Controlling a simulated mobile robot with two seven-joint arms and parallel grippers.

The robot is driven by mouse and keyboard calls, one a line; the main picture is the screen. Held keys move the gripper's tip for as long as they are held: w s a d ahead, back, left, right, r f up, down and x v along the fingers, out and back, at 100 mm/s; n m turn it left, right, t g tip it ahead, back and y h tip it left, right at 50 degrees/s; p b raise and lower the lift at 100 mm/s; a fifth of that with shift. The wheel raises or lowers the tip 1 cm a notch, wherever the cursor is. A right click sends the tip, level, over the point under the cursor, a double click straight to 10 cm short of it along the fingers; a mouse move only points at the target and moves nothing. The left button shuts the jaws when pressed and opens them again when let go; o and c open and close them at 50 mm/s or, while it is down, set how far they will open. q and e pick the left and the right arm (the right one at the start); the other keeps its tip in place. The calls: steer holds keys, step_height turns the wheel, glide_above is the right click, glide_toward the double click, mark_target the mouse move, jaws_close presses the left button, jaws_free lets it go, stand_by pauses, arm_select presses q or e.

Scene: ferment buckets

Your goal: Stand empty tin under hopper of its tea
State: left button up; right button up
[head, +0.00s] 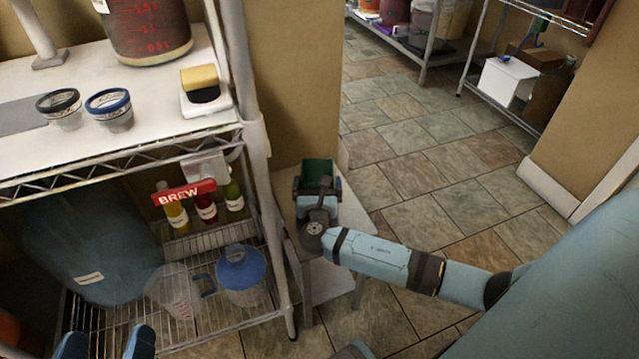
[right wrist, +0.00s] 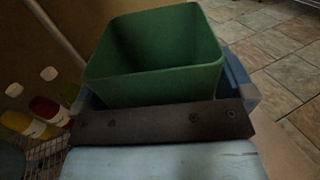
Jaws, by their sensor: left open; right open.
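A green, square, open-topped tin (head: 318,172) stands on a small pale stand beside the shelf rack. In the right wrist view the same tin (right wrist: 158,62) looks empty, though its bottom is hidden. My right gripper (head: 317,186) is open at the tin, with a blue finger showing on either side of it. I cannot tell whether the fingers touch it. My left gripper (head: 106,345) is open and empty at the lower left, in front of the lower shelf. No tea hopper can be made out in either view.
The wire rack's white top (head: 150,110) holds two small jars, a yellow sponge and a large red-marked vessel. Bottles (head: 205,208), a blue-lidded tub (head: 241,268) and a clear jug (head: 172,290) stand below. The small stand (head: 286,195) adjoins the rack. Tiled floor (head: 430,150) is open behind.

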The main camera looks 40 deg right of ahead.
steer(key=c, duration=0.8)
steer(key=shift+o, duration=0.2)
steer(key=shift+r, duration=0.15)
